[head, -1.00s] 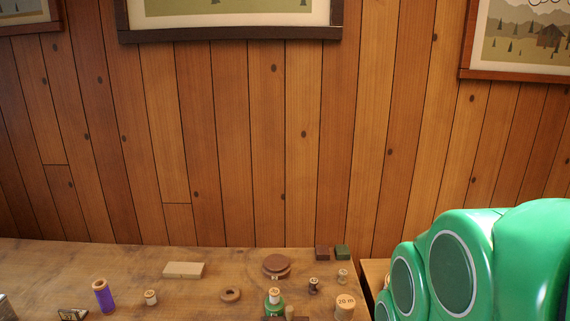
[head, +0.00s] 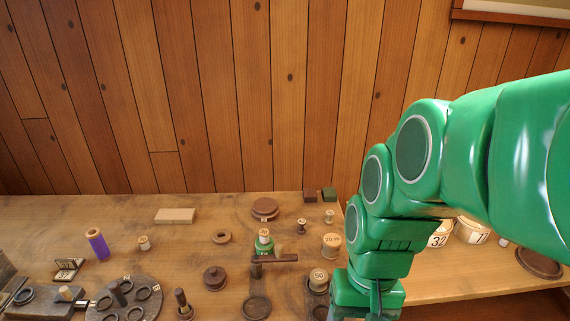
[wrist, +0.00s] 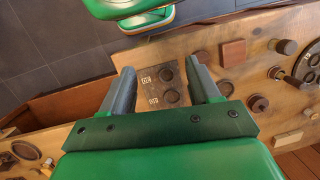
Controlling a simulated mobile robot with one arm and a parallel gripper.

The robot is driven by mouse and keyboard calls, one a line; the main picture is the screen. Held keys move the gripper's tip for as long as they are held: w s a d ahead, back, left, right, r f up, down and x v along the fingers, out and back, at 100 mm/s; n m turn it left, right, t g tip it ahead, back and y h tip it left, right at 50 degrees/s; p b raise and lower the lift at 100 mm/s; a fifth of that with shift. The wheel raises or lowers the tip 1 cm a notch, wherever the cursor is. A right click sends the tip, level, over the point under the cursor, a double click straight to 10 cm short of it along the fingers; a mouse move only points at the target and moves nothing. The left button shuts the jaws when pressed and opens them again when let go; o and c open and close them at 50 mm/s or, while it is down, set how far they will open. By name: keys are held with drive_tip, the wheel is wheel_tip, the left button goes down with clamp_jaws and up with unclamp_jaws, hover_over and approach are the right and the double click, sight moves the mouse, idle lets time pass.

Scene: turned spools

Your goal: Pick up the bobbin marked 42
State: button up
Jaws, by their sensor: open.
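I cannot make out the bobbin marked 42 for certain in either view. In the wrist view a small board (wrist: 148,92) lies between and beyond my fingers, with two dark round pieces (wrist: 168,85) beside small pale number labels; the upper label (wrist: 147,79) is too small to read surely. My gripper (wrist: 160,67) is open and empty above this board. In the head view a pale spool marked 50 (head: 318,277) stands left of my arm, and a larger pale spool reads 20 m (head: 331,242).
A purple spool (head: 97,244), a dark rack disc (head: 127,308) with rings, and a cream block (head: 175,215) are on the wooden table (head: 195,250). Pale containers, one marked 32 (head: 438,236), stand right of my arm. A green-and-pale spool (head: 264,240) sits mid-table.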

drive_tip(key=w+a+m+g+y, duration=0.1)
drive_tip(key=w+a+m+y, duration=0.5)
drive_tip(key=w, duration=0.8)
drive_tip(key=m+t+y, duration=0.2)
drive_tip(key=m+y, duration=0.3)
drive_tip(key=m, duration=0.2)
hover_over(302, 221)
drive_tip(key=s+a, duration=0.2)
drive_tip(key=s, duration=0.8)
wheel_tip(302, 221, down, 7)
drive_tip(key=w+d+f+m+t, duration=0.1)
drive_tip(key=w+d+f+m, duration=0.1)
drive_tip(key=w+f, duration=0.1)
drive_tip(key=w+d+f+m+t, duration=0.1)
drive_tip(key=w+d+f+m, duration=0.1)
drive_tip(key=w+d+f, duration=0.1)
drive_tip(key=w+d+f+m+t+y, duration=0.1)
drive_tip(key=w+d+f+m, duration=0.1)
drive_tip(key=w+f, duration=0.1)
drive_tip(key=shift+w+d+f, duration=0.15)
drive_tip(key=shift+w+f, duration=0.15)
drive_tip(key=shift+w, duration=0.15)
drive_tip(key=shift+x, duration=1.25)
drive_tip(key=x, duration=0.4)
drive_tip(key=shift+s+f, duration=0.2)
drive_tip(key=shift+s, duration=0.2)
drive_tip(key=shift+w+a+f, duration=0.1)
drive_tip(key=shift+a+f, duration=0.1)
drive_tip(key=shift+a, duration=0.35)
drive_tip(key=c, duration=1.1)
